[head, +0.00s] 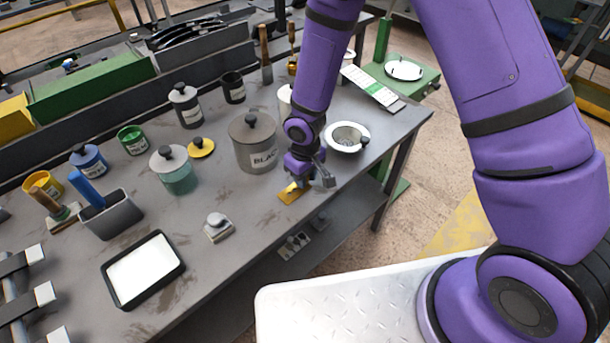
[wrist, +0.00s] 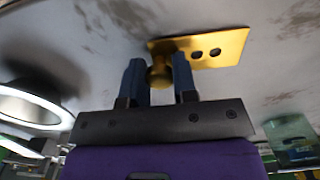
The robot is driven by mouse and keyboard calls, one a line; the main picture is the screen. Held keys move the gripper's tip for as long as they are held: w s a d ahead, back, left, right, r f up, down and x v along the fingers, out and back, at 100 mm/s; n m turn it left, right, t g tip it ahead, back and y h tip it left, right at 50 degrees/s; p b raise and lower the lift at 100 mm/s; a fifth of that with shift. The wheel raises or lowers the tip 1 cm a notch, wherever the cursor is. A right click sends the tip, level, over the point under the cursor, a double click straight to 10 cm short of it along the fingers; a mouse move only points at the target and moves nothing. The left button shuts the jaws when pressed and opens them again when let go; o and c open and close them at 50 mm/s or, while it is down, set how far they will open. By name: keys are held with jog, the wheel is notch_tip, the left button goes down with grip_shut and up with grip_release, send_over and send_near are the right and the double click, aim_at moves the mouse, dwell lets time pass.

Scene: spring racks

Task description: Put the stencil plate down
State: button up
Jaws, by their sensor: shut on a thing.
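The stencil plate (head: 290,194) is a small brass-coloured rectangle at the front edge of the grey bench. In the wrist view the plate (wrist: 215,50) shows two dark holes and a round brass knob (wrist: 160,72). My gripper (wrist: 160,80) is shut on the knob, one finger on each side. In the head view my gripper (head: 300,180) is just above the plate and hides part of it. The plate looks flat and very near or on the bench top; I cannot tell whether it touches.
The bench (head: 240,215) is bare left of the plate. A large grey lidded pot (head: 253,145) stands behind it, and a white-rimmed bowl (head: 348,137) to its right. A small knobbed block (head: 218,228) and a black-rimmed white tray (head: 143,268) lie to the left.

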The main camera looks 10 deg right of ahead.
jog(key=o, duration=0.8)
jog(key=shift+f, duration=0.1)
notch_tip(320, 180, up, 12)
jog(key=s+d+r+m+t, duration=0.1)
jog(key=s+d+r+m, duration=0.1)
jog(key=d+r, duration=0.6)
jog(key=s+d+r+m+t, duration=0.1)
jog(key=d+r, duration=0.4)
jog(key=r, duration=0.7)
jog(key=s+d+r+m+t, duration=0.1)
jog(key=s+d+r, duration=0.2)
jog(key=s, duration=0.2)
jog(key=s+d+r+m+t, duration=0.1)
jog(key=s+d+r, duration=0.2)
jog(key=s, duration=0.3)
jog(key=s+d+r+m+t, duration=0.1)
jog(key=s+d+r, duration=0.2)
jog(key=s+r, duration=0.2)
jog(key=shift+s+r+m, duration=0.2)
jog(key=shift+s+m, duration=0.2)
jog(key=shift+s, duration=0.35)
